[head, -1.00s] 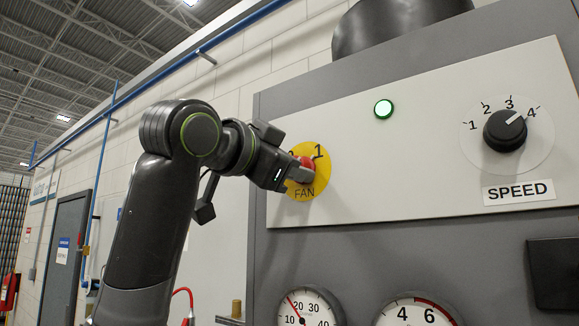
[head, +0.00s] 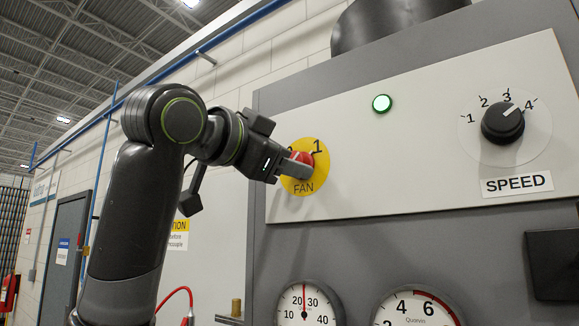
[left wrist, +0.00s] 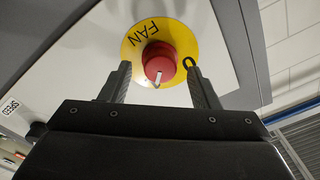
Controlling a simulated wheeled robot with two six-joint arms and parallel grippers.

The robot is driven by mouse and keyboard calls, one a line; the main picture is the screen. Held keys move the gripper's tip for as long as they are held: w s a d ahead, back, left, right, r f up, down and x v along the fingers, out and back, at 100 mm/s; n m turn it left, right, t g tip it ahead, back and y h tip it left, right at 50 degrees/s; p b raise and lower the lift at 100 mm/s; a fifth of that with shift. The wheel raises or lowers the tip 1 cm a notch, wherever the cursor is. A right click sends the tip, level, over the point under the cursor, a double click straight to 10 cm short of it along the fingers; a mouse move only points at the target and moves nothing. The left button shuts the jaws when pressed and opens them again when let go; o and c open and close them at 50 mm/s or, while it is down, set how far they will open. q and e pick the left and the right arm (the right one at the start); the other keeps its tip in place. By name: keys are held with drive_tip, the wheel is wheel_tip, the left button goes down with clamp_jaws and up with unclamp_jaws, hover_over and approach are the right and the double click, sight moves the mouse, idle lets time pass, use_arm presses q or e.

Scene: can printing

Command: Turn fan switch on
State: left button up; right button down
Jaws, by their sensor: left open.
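The fan switch (head: 303,159) is a red round knob on a yellow disc marked FAN (head: 304,188), with a "1" at its upper right, in the middle of the head view. In the left wrist view the red knob (left wrist: 159,60) faces me, with its white mark pointing down in the picture. The "0" shows beside the right-hand finger; the "1" is hidden there. My left gripper (left wrist: 157,88) is open, with one finger on each side of the knob and no clear contact. In the head view my left gripper (head: 296,163) partly covers the knob and disc.
A black box (head: 553,265) sticks out at the lower right.

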use_arm(q)
drive_tip(key=b+v, duration=0.6)
drive_tip(key=v, duration=0.9)
drive_tip(key=shift+s, duration=0.2)
drive_tip(key=shift+a, duration=0.1)
